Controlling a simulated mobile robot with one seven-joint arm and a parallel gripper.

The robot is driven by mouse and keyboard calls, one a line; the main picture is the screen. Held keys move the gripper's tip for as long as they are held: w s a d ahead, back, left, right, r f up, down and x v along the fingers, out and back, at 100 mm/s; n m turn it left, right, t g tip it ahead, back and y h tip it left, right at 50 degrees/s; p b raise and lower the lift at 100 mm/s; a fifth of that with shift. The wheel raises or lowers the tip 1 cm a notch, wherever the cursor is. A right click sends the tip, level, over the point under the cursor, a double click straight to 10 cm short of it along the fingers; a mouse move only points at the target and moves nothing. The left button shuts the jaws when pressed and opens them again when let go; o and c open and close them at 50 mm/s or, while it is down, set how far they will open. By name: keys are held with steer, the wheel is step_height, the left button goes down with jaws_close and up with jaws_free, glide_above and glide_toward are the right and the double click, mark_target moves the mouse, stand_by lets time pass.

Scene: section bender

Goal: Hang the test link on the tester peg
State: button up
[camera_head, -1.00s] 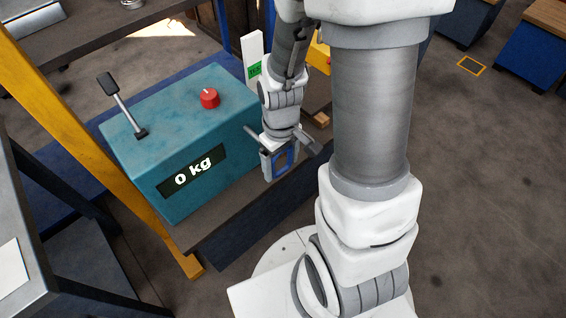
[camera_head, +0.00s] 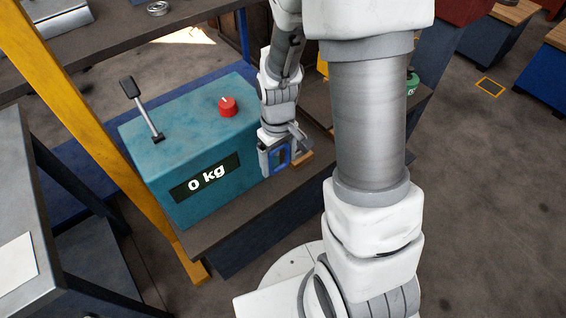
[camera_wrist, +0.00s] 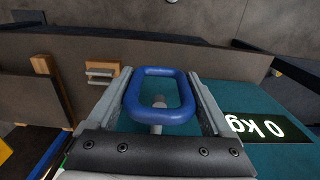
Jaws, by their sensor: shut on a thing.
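The blue test link (camera_wrist: 187,98) is an upright-looking oblong ring between the fingers of my gripper (camera_wrist: 160,72). My gripper is shut on it, and it also shows in the head view (camera_head: 279,152). The teal tester (camera_head: 205,135) stands on a bench with a red knob, a lever and a display reading "0 kg". My gripper is by its right end. In the wrist view a short grey peg (camera_wrist: 158,102) shows through the link's opening in front of the teal face. I cannot tell whether the link is around the peg or only lined up with it.
A yellow post (camera_head: 95,130) and a grey table (camera_head: 30,225) stand at left. Open floor (camera_head: 490,210) lies at right.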

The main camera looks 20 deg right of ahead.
steer(key=shift+w+a+f+b, duration=0.1)
steer(key=shift+w+a+f, duration=0.1)
steer(key=shift+w, duration=0.4)
steer(key=shift+w+a+f+b, duration=0.1)
steer(key=shift+w+a+b, duration=0.1)
steer(key=shift+w, duration=0.4)
steer(key=shift+w+a+f+b, duration=0.1)
steer(key=shift+w+a+f, duration=0.1)
steer(key=shift+w, duration=0.4)
